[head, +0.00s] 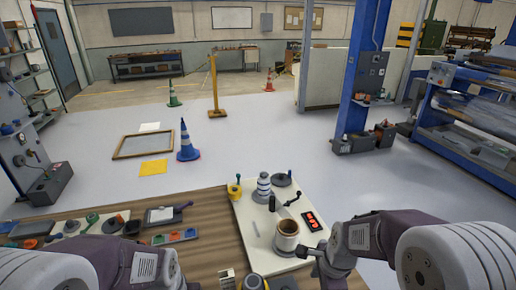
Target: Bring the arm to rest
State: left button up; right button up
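My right arm comes in from the right, and its dark gripper (309,256) is beside a white cylinder with a brown top (287,235). It overlaps or touches the cylinder's lower right side; I cannot tell which, nor whether its fingers are open. My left arm (145,266) shows at the bottom left, over the table's near edge. Its gripper is not in view, below the frame's edge.
Trays and small tools lie left. The floor beyond is mostly clear, with cones.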

jog(key=s+d+f+n, duration=0.1)
jog(key=s+n, duration=0.5)
jog(key=n, duration=1.1)
jog(key=shift+s+d+f+n+g+h, duration=0.25)
jog(key=shift+d+n+g+h, duration=0.05)
jog(key=shift+g+h, duration=0.1)
